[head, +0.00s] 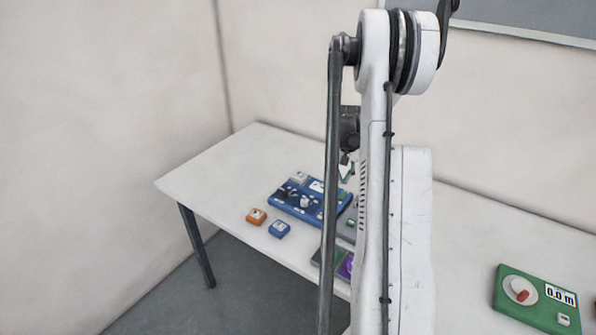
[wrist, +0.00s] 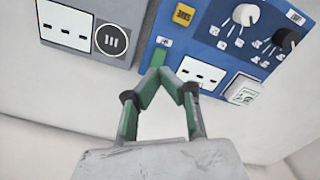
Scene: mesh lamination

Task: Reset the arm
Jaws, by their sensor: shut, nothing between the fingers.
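My gripper (wrist: 169,76) is in the lower middle of the wrist view, with its two green-and-grey fingers meeting at the tips. It is shut and holds nothing. In that view its tips overlap the lower edge of a blue panel (wrist: 215,62) with knobs and a white socket plate. In the head view my white arm stands upright across the middle and hides part of the table. Part of my wrist shows behind the arm, above the right end of the blue panel (head: 283,203). I cannot tell whether the fingers touch anything.
A white table (head: 200,180) runs along the wall. An orange block (head: 256,217) and a blue block (head: 279,229) lie near its front edge. A green panel (head: 510,295) with a red-and-white knob is at the far right. A grey panel (wrist: 90,50) sits left of the blue one.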

